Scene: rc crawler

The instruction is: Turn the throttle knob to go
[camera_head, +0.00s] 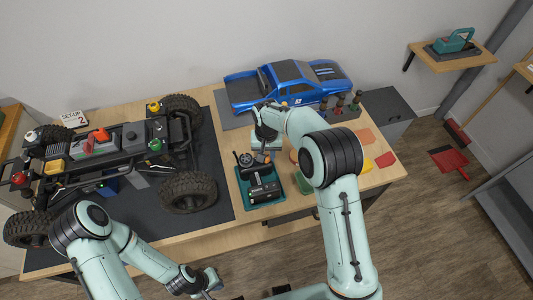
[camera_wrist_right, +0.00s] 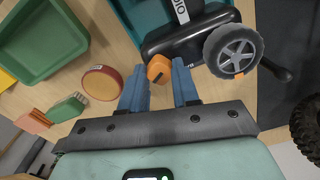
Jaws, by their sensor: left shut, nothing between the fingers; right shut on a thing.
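The black radio transmitter (camera_head: 263,190) sits on a teal tray (camera_head: 249,206) near the table's front edge. In the right wrist view its black body (camera_wrist_right: 185,45) shows at the top, with a grey spoked wheel (camera_wrist_right: 234,50) at its right. The orange throttle knob (camera_wrist_right: 158,67) with a dark mark sits at the body's edge. My right gripper (camera_wrist_right: 160,88) is shut on the knob, a blue finger on each side. My left gripper (camera_head: 209,284) is shut and empty, low in front of the table.
A crawler chassis (camera_head: 130,140) with big tyres stands on a dark mat at left. A blue truck body (camera_head: 290,85) lies at the back.

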